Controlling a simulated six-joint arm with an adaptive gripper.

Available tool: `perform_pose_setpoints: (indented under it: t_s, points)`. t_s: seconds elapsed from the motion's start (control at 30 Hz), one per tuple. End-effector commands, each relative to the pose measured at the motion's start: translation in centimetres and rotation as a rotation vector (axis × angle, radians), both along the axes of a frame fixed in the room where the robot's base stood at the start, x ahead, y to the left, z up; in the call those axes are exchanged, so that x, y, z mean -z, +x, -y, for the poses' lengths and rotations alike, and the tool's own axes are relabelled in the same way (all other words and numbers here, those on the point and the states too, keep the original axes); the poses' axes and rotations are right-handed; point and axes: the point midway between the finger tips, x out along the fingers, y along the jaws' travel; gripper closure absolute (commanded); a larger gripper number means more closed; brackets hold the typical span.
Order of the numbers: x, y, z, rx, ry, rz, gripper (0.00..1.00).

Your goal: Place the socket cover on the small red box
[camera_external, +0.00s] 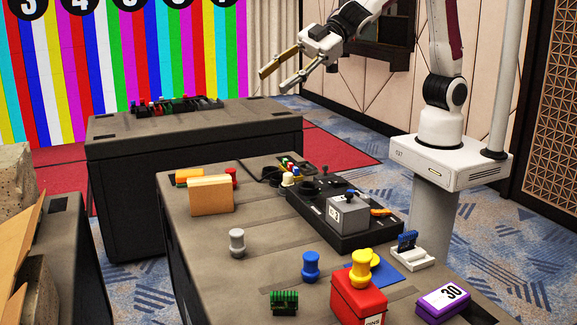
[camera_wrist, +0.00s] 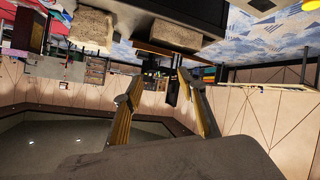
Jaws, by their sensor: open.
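The small red box (camera_external: 358,301) stands near the front edge of the near table, with a yellow knob-shaped piece (camera_external: 361,267) at its top. No part is clearly recognisable as the socket cover. A green comb-like piece (camera_external: 284,301) lies left of the red box, and a blue comb-like piece (camera_external: 408,241) stands in a white base (camera_external: 412,258) to its right; I cannot tell if either is the cover. My gripper (camera_external: 273,81) is open and empty, high above the tables and far from the box. Its two fingers also show in the wrist view (camera_wrist: 160,78).
A blue peg (camera_external: 311,266) and a grey peg (camera_external: 237,243) stand on the near table. A black control panel (camera_external: 335,232) carries a grey box (camera_external: 348,213). A tan block (camera_external: 211,195) is at the left, and a purple-white box (camera_external: 443,300) at the right.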

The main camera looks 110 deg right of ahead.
Motion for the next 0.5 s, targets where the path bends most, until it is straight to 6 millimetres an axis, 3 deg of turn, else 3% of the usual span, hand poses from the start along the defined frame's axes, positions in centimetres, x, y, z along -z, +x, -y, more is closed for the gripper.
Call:
perform_pose_setpoints:
  t_s: [0.23, 0.5]
  points:
    - [-2.1, -5.2, 4.4, 0.16, -0.004, -0.058, 0.59]
    - [-2.5, -12.1, 7.9, 0.304, 0.017, -0.153, 0.59]
